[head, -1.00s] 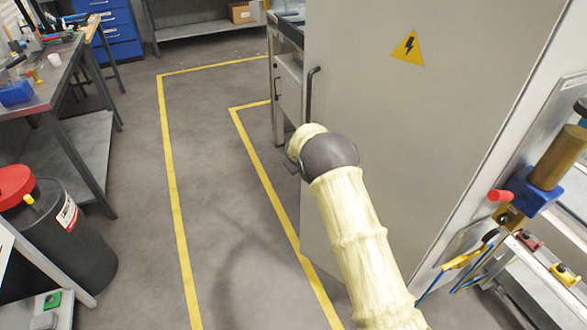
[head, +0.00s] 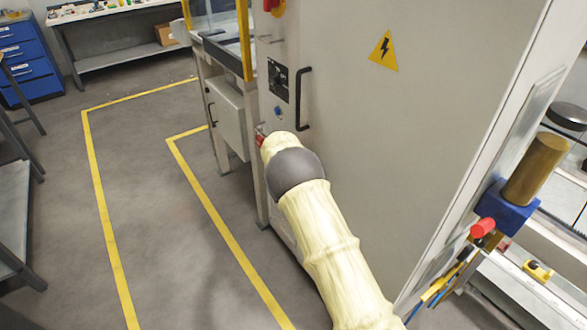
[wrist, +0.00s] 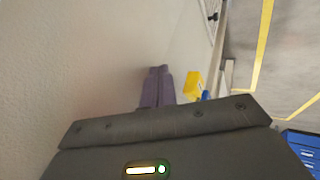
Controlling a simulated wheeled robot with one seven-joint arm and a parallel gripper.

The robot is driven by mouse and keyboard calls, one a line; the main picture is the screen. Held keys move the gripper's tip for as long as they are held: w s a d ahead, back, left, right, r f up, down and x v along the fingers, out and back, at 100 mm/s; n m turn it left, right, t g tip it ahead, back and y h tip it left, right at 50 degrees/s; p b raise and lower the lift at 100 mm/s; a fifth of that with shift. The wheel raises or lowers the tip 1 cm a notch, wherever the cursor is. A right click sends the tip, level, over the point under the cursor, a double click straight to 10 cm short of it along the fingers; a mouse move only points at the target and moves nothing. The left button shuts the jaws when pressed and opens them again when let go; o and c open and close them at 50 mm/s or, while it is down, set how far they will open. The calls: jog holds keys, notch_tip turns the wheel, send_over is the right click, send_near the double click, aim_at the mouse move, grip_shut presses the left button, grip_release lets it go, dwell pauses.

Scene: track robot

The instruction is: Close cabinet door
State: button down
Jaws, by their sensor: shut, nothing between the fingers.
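The cabinet door (head: 400,150) is a large light grey panel with a yellow lightning sign (head: 383,50) and a dark bar handle (head: 304,98) near its left edge. A switch panel (head: 278,80) shows just left of that edge; whether a gap remains is unclear. My cream arm reaches up along the door's lower left, its end below the handle. My gripper (wrist: 158,72) shows in the wrist view with its purple fingers together and empty, close beside a pale surface (wrist: 70,60), apparently the door. Contact cannot be told. The head view hides the fingers behind the arm.
Left of the door stands a machine with a small grey box (head: 228,118) and yellow frame. Yellow floor lines (head: 105,230) border clear floor at left. A brown and blue fixture with a red knob (head: 482,228) sits at right. Blue drawers (head: 28,60) stand far left.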

jog(key=shift+w+d+r, duration=0.2)
jog(key=shift+w+d, duration=0.1)
jog(key=shift+d, duration=0.15)
jog(key=shift+w+d+r, duration=0.15)
jog(key=shift+w+d, duration=0.1)
jog(key=shift+d, duration=0.15)
jog(key=s+a+r, duration=0.6)
jog(key=s+r, duration=0.1)
jog(key=s, duration=0.2)
jog(key=shift+r+b, duration=0.2)
jog(key=shift+b, duration=0.2)
jog(key=shift+d, duration=0.1)
